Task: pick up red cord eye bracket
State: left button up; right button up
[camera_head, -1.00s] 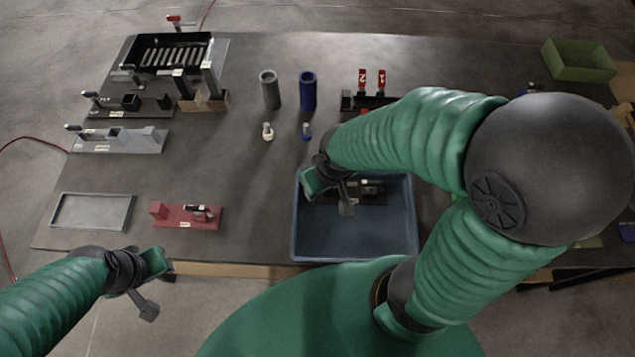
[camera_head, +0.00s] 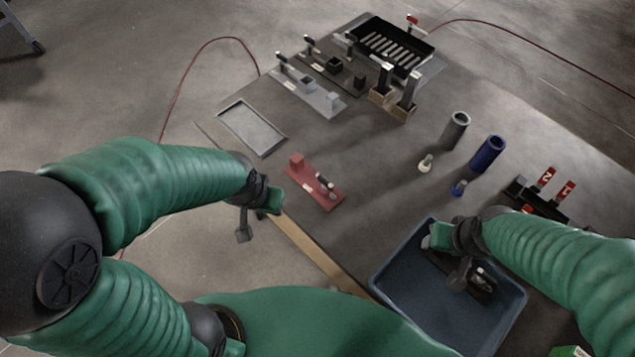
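A red fixture (camera_head: 316,183) lies on the table's near side, with a raised block at one end and a small dark and light clamp on it. It is the only large red part on the table; I cannot tell for sure that it is the cord eye bracket. My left gripper (camera_head: 258,216) is open and empty, left of the red fixture, by the table's near edge and apart from it. My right gripper (camera_head: 447,254) appears open over the blue bin (camera_head: 396,285), above a black part (camera_head: 484,284) lying in it.
A grey tray (camera_head: 252,128) lies behind the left gripper. Grey fixture (camera_head: 308,95) and black rack (camera_head: 392,45) stand farther back. A grey cylinder (camera_head: 455,131) and blue cylinder (camera_head: 487,154) stand upright. A black holder with red tags (camera_head: 545,179) is at right. Bare table surrounds the red fixture.

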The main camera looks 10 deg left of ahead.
aim_at(304, 175)
jog(key=j+z, duration=0.1)
jog(key=z, duration=0.65)
jog(key=j+z, duration=0.45)
jog(key=j, duration=0.35)
jog(key=k+j+z, duration=0.1)
jog(key=j+z, duration=0.35)
jog(key=j, duration=0.3)
jog(key=k+j, duration=0.1)
jog(key=j, duration=0.65)
jog(key=k, duration=0.05)
